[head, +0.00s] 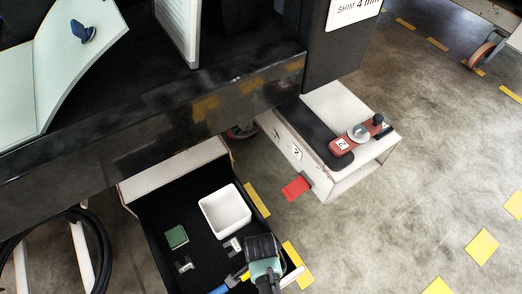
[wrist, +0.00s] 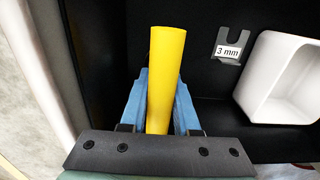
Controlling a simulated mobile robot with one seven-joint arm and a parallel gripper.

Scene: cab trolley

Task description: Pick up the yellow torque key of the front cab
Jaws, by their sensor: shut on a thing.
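The yellow torque key (wrist: 167,60) shows in the wrist view as a plain yellow round bar. It lies between the two blue fingers of my gripper (wrist: 162,82), which are shut on it. Its lower end is hidden behind the gripper's dark plate. In the head view my gripper (head: 242,276) is low in the open black-lined drawer (head: 160,205), near its right side. Only a small yellow part of the key shows there. I cannot tell whether the key still touches the drawer floor.
In the drawer are a white bin (head: 224,210), a green block (head: 176,237) and small metal shims, one labelled 3 mm (wrist: 230,46). The dark trolley beam (head: 150,120) overhangs the drawer's back. A white box (head: 325,115) with a red tool (head: 348,140) stands right.

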